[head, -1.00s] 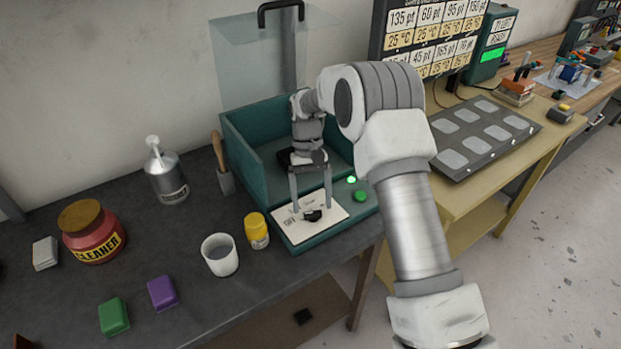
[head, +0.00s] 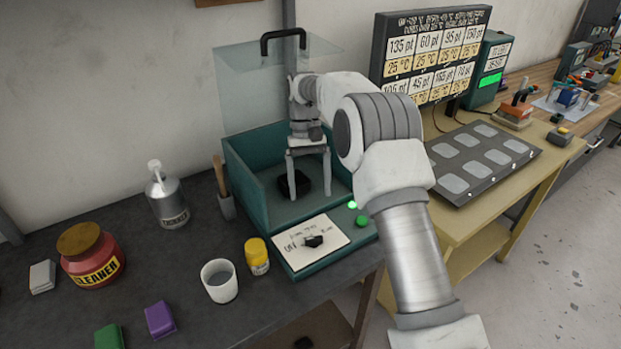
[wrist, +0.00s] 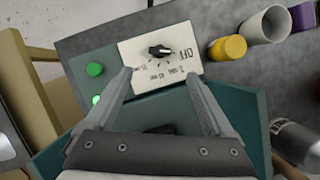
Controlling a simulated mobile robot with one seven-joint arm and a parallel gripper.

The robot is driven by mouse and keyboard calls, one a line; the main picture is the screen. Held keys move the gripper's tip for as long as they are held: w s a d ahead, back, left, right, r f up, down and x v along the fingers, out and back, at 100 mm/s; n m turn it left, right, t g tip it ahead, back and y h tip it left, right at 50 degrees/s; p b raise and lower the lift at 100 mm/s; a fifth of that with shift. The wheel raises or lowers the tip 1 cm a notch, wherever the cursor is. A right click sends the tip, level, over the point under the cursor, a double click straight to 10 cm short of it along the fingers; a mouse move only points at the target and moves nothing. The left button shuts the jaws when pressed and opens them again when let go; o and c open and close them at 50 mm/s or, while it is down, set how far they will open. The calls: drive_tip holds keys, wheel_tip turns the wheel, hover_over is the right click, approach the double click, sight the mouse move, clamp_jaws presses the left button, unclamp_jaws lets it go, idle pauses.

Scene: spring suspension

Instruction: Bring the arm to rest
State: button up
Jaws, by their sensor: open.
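My gripper (head: 310,198) is open and empty, pointing down over the teal machine (head: 243,172), near the inner edge of its control panel. In the wrist view its two fingers (wrist: 160,73) are spread wide, with nothing between them. The black knob (head: 313,241) sits on the white dial plate (head: 296,250) in front of the fingers and apart from them. It also shows in the wrist view, just beyond the fingertips (wrist: 160,51). My arm is stretched forward from the lower right and bends down at the wrist.
The machine's clear lid (head: 245,90) stands raised behind my wrist. A dark block (head: 294,184) lies inside the machine. A yellow-capped jar (head: 257,256), a white cup (head: 219,281) and a metal bottle (head: 167,196) stand to the left. A grey pad tray (head: 480,160) lies on the right.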

drive_tip(key=shift+r, duration=0.1)
drive_tip(key=s+d+r+m+t+y, duration=0.1)
drive_tip(key=s+d+r+t, duration=0.2)
drive_tip(key=s+d+r, duration=0.45)
drive_tip(key=s+d+r+t, duration=0.2)
drive_tip(key=s+r, duration=0.3)
drive_tip(key=r, duration=0.5)
drive_tip(key=s+d+f+t, duration=0.1)
drive_tip(key=s+d+t, duration=0.1)
drive_tip(key=s, duration=0.7)
drive_tip(key=s+d+f+m+t, duration=0.1)
drive_tip(key=s+d+t, duration=0.2)
drive_tip(key=s, duration=0.6)
drive_tip(key=shift+d, duration=0.45)
drive_tip(key=shift+f, duration=0.1)
